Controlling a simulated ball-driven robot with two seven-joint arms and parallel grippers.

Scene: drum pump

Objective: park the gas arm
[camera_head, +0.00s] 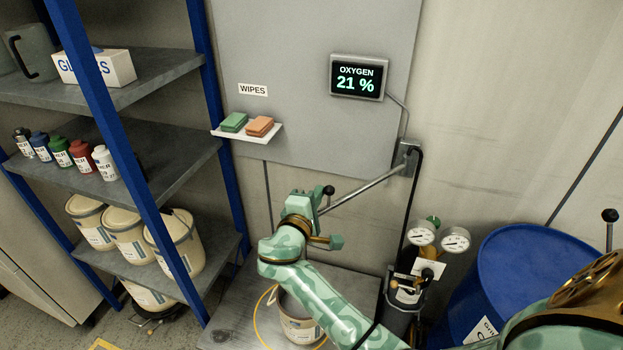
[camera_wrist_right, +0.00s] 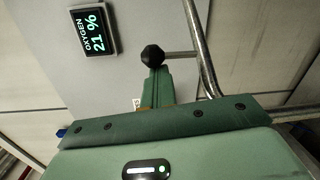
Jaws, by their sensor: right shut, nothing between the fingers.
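The gas arm (camera_head: 365,190) is a grey metal tube from a wall bracket (camera_head: 408,158), reaching left and down toward my right gripper. A black knob (camera_head: 328,190) is at its free end. In the right wrist view the tube (camera_wrist_right: 200,50) bends, and a short peg carries the knob (camera_wrist_right: 152,56). My right gripper (camera_head: 318,197) is shut and empty, its fingertips (camera_wrist_right: 155,72) right at the knob; I cannot tell whether they touch it. My left gripper is not in view.
A blue drum (camera_head: 510,265) and a gas cylinder with gauges (camera_head: 422,233) stand at right. A bucket (camera_head: 300,325) sits below my right arm. Shelving (camera_head: 110,190) with bottles and pails is at left. A wipes ledge (camera_head: 245,133) and an oxygen display (camera_head: 357,78) are on the wall.

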